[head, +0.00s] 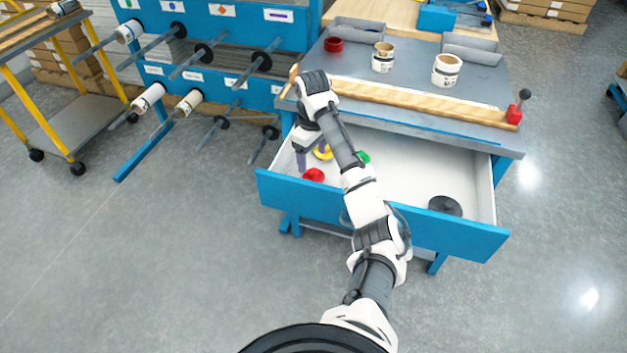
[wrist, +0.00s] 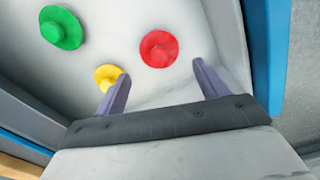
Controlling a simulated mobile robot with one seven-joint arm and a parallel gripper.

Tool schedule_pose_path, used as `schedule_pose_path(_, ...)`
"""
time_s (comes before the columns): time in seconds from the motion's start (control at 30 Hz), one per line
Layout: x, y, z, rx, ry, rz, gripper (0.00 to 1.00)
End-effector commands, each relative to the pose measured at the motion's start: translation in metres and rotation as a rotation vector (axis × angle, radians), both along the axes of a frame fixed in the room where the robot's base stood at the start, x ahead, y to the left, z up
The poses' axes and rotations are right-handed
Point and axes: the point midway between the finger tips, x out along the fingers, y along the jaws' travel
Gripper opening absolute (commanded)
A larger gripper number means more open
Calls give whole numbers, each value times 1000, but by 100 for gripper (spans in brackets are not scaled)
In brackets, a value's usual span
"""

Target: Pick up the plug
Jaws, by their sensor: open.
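Several round plugs lie on the white floor of the open drawer. The red plug (head: 314,175) is near the drawer's left front; in the wrist view the red plug (wrist: 158,48) shows just beyond and between my fingertips. The yellow plug (head: 324,153) is behind it, and in the wrist view the yellow plug (wrist: 106,74) is partly covered by my left finger. The green plug (head: 363,157) is farther right, and shows at the wrist view's upper left (wrist: 61,27). My gripper (wrist: 159,72) is open and empty, pointing down over the drawer's left part.
A dark disc (head: 445,206) lies at the drawer's right. The blue drawer front (head: 400,222) and side walls bound the space. The tabletop (head: 480,115) above holds rolls (head: 446,70), a wooden bar (head: 420,98) and a red-based lever (head: 515,110). A blue roll rack (head: 225,85) stands left.

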Motion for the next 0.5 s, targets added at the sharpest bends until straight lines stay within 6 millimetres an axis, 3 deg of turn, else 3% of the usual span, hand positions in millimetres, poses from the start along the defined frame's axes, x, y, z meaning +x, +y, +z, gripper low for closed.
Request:
schedule_pose_path(0.1,0,0,-16,1,-1,-1,73)
schedule_pose_path(0.33,-1,-1,-32,-1,0,-1,73)
schedule_pose_path(0.5,-2,-2,-58,-1,1,-1,73)
